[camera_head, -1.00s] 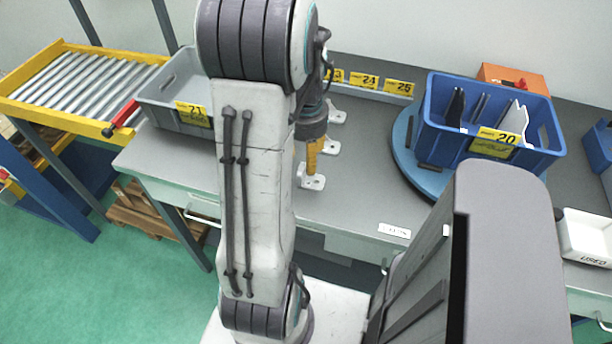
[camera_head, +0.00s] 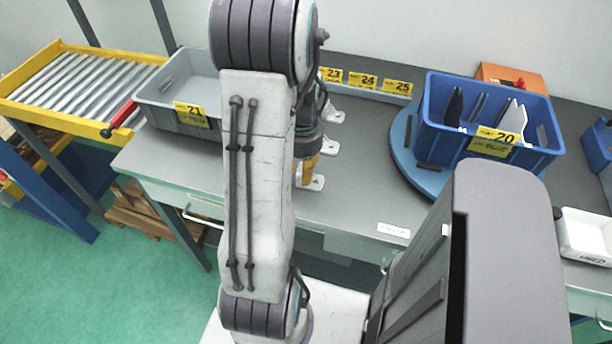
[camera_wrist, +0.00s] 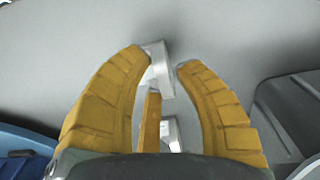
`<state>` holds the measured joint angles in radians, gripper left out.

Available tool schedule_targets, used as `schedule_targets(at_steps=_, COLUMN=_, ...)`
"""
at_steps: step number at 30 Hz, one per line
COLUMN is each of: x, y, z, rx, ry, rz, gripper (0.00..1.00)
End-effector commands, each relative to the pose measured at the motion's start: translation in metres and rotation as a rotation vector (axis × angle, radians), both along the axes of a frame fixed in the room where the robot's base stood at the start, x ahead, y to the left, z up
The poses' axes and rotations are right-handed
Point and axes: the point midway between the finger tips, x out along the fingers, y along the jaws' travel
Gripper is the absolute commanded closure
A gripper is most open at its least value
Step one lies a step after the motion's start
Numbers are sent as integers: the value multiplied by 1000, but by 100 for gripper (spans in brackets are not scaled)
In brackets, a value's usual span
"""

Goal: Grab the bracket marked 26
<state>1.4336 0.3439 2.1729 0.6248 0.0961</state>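Pale metal brackets stand in a row on the grey bench in the head view: a back one (camera_head: 334,117), a middle one (camera_head: 329,147) and a front one (camera_head: 317,183). No mark 26 is legible on any of them. My gripper (camera_head: 306,172), with yellow fingers, is low over the front bracket and partly hidden by my arm. In the wrist view my gripper (camera_wrist: 163,60) has its fingers spread. One bracket (camera_wrist: 160,76) shows between the fingertips, and another pale piece (camera_wrist: 171,132) shows lower between the fingers. Contact is not clear.
A grey bin marked 21 (camera_head: 148,97) stands to the left. A blue bin marked 20 (camera_head: 552,155) stands on a blue round base (camera_head: 402,150) to the right. Labels 23, 24 and 25 (camera_head: 364,81) line the back. The bench front (camera_head: 350,205) is clear.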

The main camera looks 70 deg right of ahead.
Motion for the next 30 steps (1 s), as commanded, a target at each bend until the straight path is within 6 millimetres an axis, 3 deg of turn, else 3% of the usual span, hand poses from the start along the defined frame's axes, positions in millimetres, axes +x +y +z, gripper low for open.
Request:
schedule_targets(at_steps=9, x=0, y=0, z=0, rx=0, ry=0, rz=0, gripper=100)
schedule_targets(at_steps=23, x=0, y=0, z=1, rx=0, ry=0, rz=0, gripper=100)
schedule_targets(at_steps=30, x=0, y=-1, z=16, rx=-3, ry=0, rz=0, gripper=100)
